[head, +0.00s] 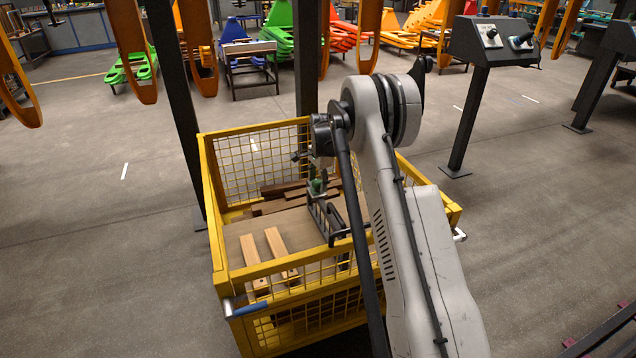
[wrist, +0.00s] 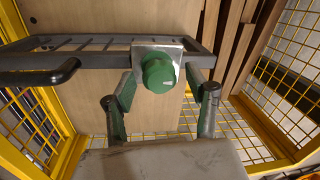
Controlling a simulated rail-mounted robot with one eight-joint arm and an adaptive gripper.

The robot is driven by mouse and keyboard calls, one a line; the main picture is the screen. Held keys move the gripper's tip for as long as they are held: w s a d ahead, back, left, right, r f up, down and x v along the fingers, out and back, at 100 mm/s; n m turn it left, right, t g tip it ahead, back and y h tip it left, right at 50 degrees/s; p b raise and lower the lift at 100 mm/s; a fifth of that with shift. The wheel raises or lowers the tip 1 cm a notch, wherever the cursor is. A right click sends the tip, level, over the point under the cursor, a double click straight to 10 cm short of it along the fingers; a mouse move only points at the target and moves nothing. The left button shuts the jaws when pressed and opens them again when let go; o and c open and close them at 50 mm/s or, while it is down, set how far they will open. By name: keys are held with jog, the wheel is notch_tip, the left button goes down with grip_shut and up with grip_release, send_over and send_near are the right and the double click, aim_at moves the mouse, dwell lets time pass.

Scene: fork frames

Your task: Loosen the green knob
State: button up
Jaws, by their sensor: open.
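The green knob (wrist: 158,72) sits on a pale metal plate (wrist: 140,53) fixed to a dark metal frame (wrist: 95,60) in the wrist view. My gripper (wrist: 160,84) is open, with one green-padded finger to the left of the knob and one to the right. Gaps show between the fingers and the knob. I cannot tell how far the tips reach in depth. In the head view the knob (head: 317,186) is small, and my arm partly hides the area around it.
The frame stands inside a yellow mesh crate (head: 210,205) with wooden boards (head: 276,247) in it. The crate's mesh walls (wrist: 290,75) lie close around. A dark post (head: 180,100) rises beside the crate. A control stand (head: 472,105) is at the right, with open floor between.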

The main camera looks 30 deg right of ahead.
jog(key=c, duration=1.2)
jog(key=shift+o, duration=0.2)
jog(key=n, duration=0.4)
jog(key=shift+w+n, duration=0.1)
jog(key=shift+n, duration=0.2)
jog(key=n, duration=0.4)
jog(key=shift+w+n+g+y, duration=0.1)
jog(key=shift+n+g+y, duration=0.2)
jog(key=shift+y, duration=0.1)
jog(key=n, duration=0.4)
jog(key=shift+n, duration=0.3)
jog(key=n+g, duration=0.1)
jog(key=n, duration=0.3)
jog(key=shift+a+n, duration=0.15)
jog(key=shift+n, duration=0.15)
